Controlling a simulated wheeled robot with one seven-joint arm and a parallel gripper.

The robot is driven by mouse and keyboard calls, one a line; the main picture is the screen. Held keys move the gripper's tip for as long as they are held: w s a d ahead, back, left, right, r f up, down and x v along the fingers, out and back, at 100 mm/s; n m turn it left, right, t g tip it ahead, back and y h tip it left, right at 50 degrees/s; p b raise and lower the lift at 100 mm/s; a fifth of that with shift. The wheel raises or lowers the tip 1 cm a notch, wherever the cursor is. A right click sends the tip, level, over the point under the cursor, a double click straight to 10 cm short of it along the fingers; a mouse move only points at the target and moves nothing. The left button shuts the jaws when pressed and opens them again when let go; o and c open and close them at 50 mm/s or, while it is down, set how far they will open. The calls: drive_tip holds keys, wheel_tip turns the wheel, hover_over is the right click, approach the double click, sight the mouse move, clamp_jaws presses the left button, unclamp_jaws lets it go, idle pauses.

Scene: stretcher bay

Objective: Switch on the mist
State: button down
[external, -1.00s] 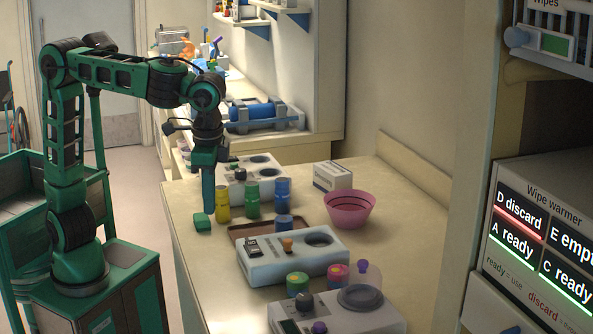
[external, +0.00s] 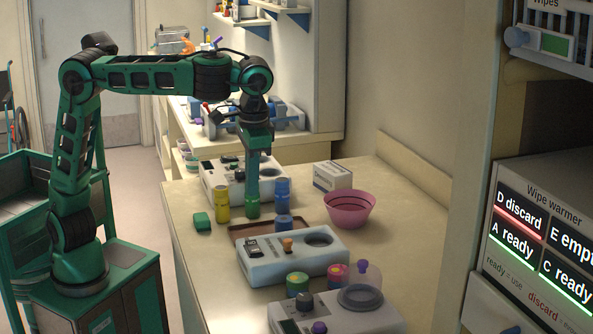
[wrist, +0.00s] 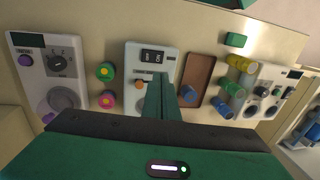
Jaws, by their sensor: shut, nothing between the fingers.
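No label reading mist is legible, so I cannot tell which unit makes it. Three pale control units stand on the counter. The back unit (external: 215,180) has dark knobs. My gripper (external: 253,212) is shut and empty, pointing down in front of the green bottle area. In the wrist view its fingertips (wrist: 162,77) overlap the middle unit, hiding part of it.
A brown tray (wrist: 200,70) and a blue pot (external: 284,226) lie behind the middle unit. Yellow (external: 222,204) and blue (external: 282,193) bottles stand close to my gripper. A pink bowl (external: 350,211) is to the right.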

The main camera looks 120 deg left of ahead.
sight(253, 244)
drive_tip(key=f, duration=0.4)
drive_tip(key=s+a+f, duration=0.1)
drive_tip(key=f, duration=0.8)
drive_tip(key=shift+s+a+f, duration=0.2)
drive_tip(key=shift+s+f, duration=0.05)
drive_tip(key=shift+s+f, duration=0.1)
drive_tip(key=shift+f, duration=0.05)
drive_tip(key=shift+w+d+r, duration=0.25)
drive_tip(key=shift+w+d, duration=0.25)
drive_tip(key=shift+w, duration=0.05)
drive_tip(key=shift+r, duration=0.1)
wheel_tip(253, 244, up, 14)
drive_tip(key=s+a, duration=0.1)
drive_tip(key=shift+s+a+f, duration=0.2)
drive_tip(key=shift+a+f, duration=0.05)
drive_tip(key=shift+a, duration=0.05)
idle(0.4)
